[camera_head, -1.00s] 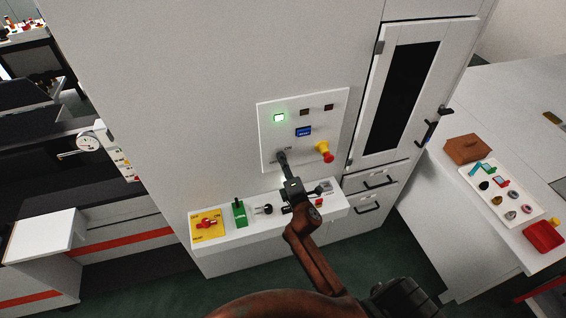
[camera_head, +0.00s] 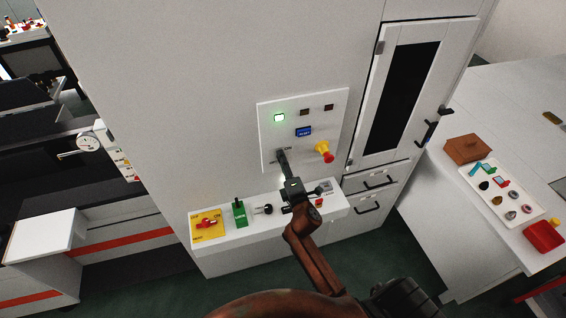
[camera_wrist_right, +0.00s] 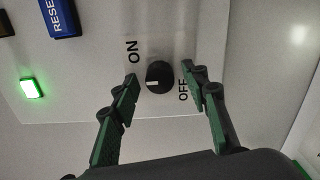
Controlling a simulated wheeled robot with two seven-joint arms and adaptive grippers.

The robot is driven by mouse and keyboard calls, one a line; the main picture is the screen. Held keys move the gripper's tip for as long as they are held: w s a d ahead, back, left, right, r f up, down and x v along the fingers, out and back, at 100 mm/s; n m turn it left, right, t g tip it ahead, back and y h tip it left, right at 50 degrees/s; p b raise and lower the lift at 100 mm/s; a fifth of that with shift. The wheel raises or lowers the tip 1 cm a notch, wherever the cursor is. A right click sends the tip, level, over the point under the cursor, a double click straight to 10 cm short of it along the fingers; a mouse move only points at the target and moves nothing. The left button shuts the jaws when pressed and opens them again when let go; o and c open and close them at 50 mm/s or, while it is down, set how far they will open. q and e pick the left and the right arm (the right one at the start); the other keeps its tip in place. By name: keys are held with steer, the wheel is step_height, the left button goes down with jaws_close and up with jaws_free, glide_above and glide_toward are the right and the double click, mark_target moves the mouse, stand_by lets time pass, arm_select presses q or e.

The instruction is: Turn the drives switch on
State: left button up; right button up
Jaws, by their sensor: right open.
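The drives switch is a round black knob (camera_wrist_right: 159,77) with a short white mark, between the labels ON and OFF in the right wrist view. The mark lies toward the left of the picture; I cannot tell exactly which setting it points to. My right gripper (camera_wrist_right: 160,78) is open, with one green-padded finger on each side of the knob. Gaps show between the fingertips and the knob. In the head view my right gripper (camera_head: 282,158) is at the lower left of the white control panel (camera_head: 335,108) and hides the knob. My left gripper is not in view.
The panel carries a lit green lamp (camera_head: 279,118), a blue reset button (camera_head: 303,132) and a red-yellow emergency stop (camera_head: 324,152) close right of my gripper. Below, a ledge (camera_head: 235,238) juts out with a yellow-plated red switch (camera_head: 207,223) and a green block (camera_head: 239,212).

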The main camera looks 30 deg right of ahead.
steer(key=shift+s, duration=0.1)
steer(key=v, duration=1.2)
